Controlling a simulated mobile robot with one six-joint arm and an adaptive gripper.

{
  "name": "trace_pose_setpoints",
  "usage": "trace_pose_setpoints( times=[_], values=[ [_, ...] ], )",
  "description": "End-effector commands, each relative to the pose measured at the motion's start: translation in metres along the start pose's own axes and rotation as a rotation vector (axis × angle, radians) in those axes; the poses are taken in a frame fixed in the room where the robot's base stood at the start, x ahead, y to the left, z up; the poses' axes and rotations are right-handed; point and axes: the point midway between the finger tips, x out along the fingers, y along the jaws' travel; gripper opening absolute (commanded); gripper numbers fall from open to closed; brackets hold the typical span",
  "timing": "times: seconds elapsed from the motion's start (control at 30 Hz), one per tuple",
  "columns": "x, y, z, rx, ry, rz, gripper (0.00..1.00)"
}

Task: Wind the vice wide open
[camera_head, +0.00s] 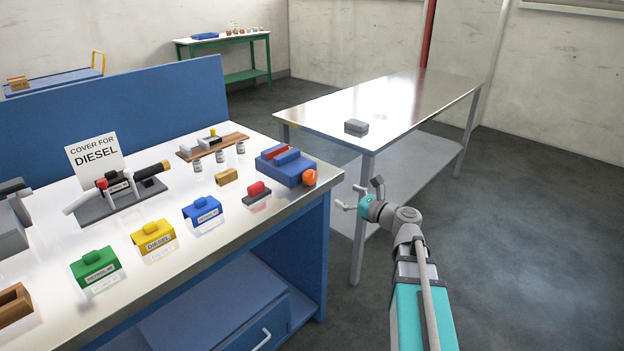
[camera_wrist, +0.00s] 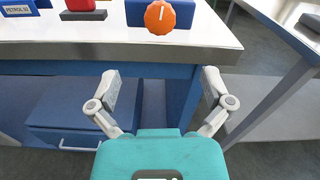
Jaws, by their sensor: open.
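The blue vice (camera_head: 283,166) sits at the right end of the white-topped bench, with red on its jaws. Its orange knob (camera_head: 309,177) is on the side nearest the bench's edge. In the wrist view the orange knob (camera_wrist: 160,17) shows at the top centre with a white mark on it, and only a little of the vice's blue body (camera_wrist: 193,12) shows. My gripper (camera_head: 361,194) is open and empty, in the air to the right of the bench and apart from the knob. In the wrist view both fingers of my gripper (camera_wrist: 160,82) are spread, with nothing between them.
A red block (camera_head: 257,190) and a wooden block (camera_head: 227,177) lie beside the vice. Blue (camera_head: 203,210), yellow (camera_head: 153,237) and green (camera_head: 95,266) labelled covers stand along the bench. A metal table (camera_head: 400,105) with a grey block (camera_head: 356,126) stands behind my arm. Floor on the right is clear.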

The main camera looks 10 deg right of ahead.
Motion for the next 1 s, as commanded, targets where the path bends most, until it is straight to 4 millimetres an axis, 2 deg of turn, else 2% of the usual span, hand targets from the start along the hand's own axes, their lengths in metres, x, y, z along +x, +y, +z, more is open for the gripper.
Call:
trace_pose_setpoints(
  times=[0.57, 0.77, 1.0],
  values=[
    [0.006, -0.001, 0.000, 0.010, 0.000, 0.001, 1.00],
    [0.022, -0.001, 0.000, 0.010, 0.000, 0.001, 1.00],
    [0.055, -0.002, 0.000, 0.010, 0.000, 0.002, 1.00]
  ],
)
